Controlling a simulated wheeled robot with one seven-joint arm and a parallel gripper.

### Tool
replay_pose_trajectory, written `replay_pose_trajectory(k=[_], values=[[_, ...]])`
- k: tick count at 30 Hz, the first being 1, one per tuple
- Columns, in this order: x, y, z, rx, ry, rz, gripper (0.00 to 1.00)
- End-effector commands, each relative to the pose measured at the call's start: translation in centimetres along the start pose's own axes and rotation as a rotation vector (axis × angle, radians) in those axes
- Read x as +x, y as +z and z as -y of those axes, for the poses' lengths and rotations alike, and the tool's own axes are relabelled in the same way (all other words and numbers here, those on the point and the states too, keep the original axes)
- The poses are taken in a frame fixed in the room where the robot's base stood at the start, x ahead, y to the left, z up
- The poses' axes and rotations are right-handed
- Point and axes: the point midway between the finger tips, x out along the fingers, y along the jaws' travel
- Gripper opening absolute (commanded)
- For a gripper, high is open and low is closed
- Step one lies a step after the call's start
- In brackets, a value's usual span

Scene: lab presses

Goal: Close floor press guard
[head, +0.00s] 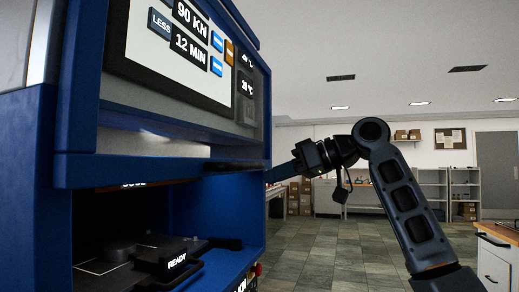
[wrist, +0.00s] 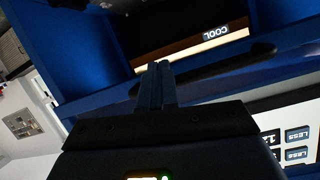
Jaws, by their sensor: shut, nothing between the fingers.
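The blue floor press fills the left of the head view. Its guard (head: 262,110), a blue frame with a clear window, is raised in front of the display, and the chamber below is open. A dark handle bar (wrist: 235,60) runs along the guard's lower blue edge (wrist: 90,103) in the wrist view. My gripper (wrist: 162,72) is shut and empty, its fingertips overlapping the handle bar in that view; I cannot tell whether they touch it. In the head view my gripper (head: 283,172) reaches in from the right at the guard's lower edge, its fingertips hidden.
Inside the open chamber lies a dark platen (head: 110,250) with a part marked READY (head: 172,261) at its front. A wooden-topped bench (head: 497,235) stands at the right. Shelves (head: 433,185) line the far wall, with free tiled floor (head: 335,255) between.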

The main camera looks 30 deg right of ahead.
Motion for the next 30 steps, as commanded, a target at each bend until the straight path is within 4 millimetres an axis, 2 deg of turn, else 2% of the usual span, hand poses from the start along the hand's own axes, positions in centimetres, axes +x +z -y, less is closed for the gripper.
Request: replay_pose_trajectory(k=[1,6,10,15,20,30], values=[[-1.8,-2.3,0.5,-0.037,0.002,0.027,0.00],[-6.4,-7.3,2.6,-0.134,-0.003,0.132,0.00],[-9.1,-9.7,4.0,-0.186,0.000,0.198,0.00],[-10.7,-11.0,5.0,-0.217,0.002,0.241,0.00],[-10.0,-10.9,5.1,-0.220,0.000,0.248,0.00],[-4.1,-9.5,4.9,-0.219,0.000,0.247,0.00]])
